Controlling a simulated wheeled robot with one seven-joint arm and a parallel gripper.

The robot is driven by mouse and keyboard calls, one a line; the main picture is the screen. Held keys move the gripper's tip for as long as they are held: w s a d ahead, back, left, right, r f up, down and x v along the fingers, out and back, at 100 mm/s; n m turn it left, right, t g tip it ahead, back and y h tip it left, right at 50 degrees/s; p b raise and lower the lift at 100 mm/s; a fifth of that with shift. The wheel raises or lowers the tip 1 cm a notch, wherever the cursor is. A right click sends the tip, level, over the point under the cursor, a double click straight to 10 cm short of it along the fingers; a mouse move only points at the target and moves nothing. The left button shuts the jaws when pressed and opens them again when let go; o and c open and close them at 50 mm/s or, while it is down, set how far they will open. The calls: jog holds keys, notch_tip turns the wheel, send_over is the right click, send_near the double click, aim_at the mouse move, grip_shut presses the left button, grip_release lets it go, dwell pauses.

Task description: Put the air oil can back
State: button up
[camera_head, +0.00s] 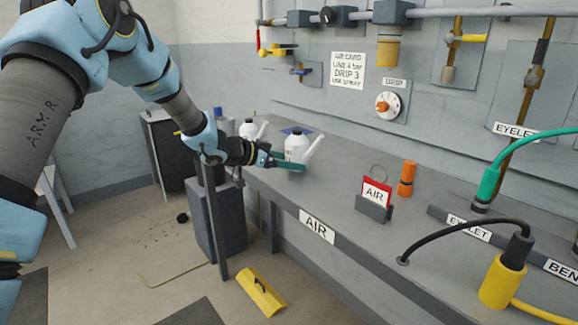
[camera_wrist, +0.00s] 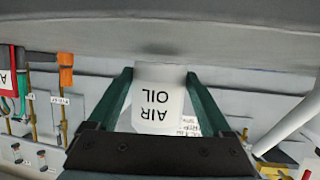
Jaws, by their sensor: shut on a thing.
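The air oil can (camera_head: 296,146) is white with a slanted spout and stands upright over the grey bench, towards its far left end in the head view. In the wrist view the can (camera_wrist: 158,98) sits between the two teal fingers, its "AIR OIL" label upside down in the picture. My gripper (camera_head: 288,161) is shut on the can's body, reaching in from the left. A shadow shows near the can's base in the wrist view; I cannot tell whether the base touches the bench. A second white can (camera_head: 249,130) with a spout stands behind, further left.
A blue flat patch (camera_head: 297,130) lies behind the can. A red AIR tag in a stand (camera_head: 374,197) and an orange bottle-like thing (camera_head: 406,179) stand to the right. The bench front (camera_head: 318,228) bears an AIR label. Pipes and a DRIP dial (camera_head: 387,106) are on the wall.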

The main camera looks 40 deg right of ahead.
jog(key=shift+f, duration=0.6)
jog(key=shift+f, duration=0.15)
jog(key=o, duration=1.3)
jog(key=shift+c, duration=0.2)
jog(key=shift+r, duration=0.2)
jog(key=b+v, duration=0.2)
jog(key=v, duration=1)
